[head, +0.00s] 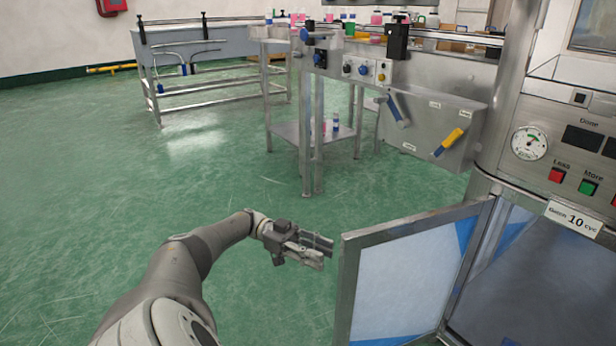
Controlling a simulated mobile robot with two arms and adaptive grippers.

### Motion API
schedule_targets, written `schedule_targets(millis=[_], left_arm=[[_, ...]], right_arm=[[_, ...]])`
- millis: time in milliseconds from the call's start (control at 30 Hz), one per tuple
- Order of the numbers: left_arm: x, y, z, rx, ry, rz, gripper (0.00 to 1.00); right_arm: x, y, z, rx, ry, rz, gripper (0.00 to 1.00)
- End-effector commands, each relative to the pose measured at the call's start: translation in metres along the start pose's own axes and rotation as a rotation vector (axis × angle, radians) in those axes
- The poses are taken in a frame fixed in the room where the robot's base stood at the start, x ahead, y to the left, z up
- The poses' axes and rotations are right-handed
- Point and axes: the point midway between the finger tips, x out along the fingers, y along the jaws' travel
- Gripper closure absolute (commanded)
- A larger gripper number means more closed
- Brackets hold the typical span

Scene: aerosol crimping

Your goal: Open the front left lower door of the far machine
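A framed door (405,275) with a pale panel and blue corners stands swung out from the lower part of the machine (510,150) at the right. Its hinge side meets the machine and its free edge points left, toward my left arm. Behind it, part of the machine's lower compartment shows bluish panels. My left gripper (322,254) is just left of the door's free edge, apart from it in the picture, with nothing seen between its fingers. How far its fingers are spread is unclear. My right gripper is not in view.
The machine's panel carries a gauge (529,143), a red button (556,175) and a green button (587,187). Behind are a steel conveyor station (430,115) with levers and a grey table (210,48). The green floor (110,190) at the left is clear.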

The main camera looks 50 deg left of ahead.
Motion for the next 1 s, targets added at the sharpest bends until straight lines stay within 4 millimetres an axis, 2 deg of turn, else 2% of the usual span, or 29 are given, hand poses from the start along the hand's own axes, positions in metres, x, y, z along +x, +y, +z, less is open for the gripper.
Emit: schedule_targets(millis=[500, 1000], left_arm=[[-0.026, -0.001, 0.002, -0.003, -0.002, -0.002, 0.66], [-0.029, 0.000, 0.002, -0.002, -0.004, -0.002, 0.66]], right_arm=[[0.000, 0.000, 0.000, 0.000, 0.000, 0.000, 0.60], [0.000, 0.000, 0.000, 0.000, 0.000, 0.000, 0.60]])
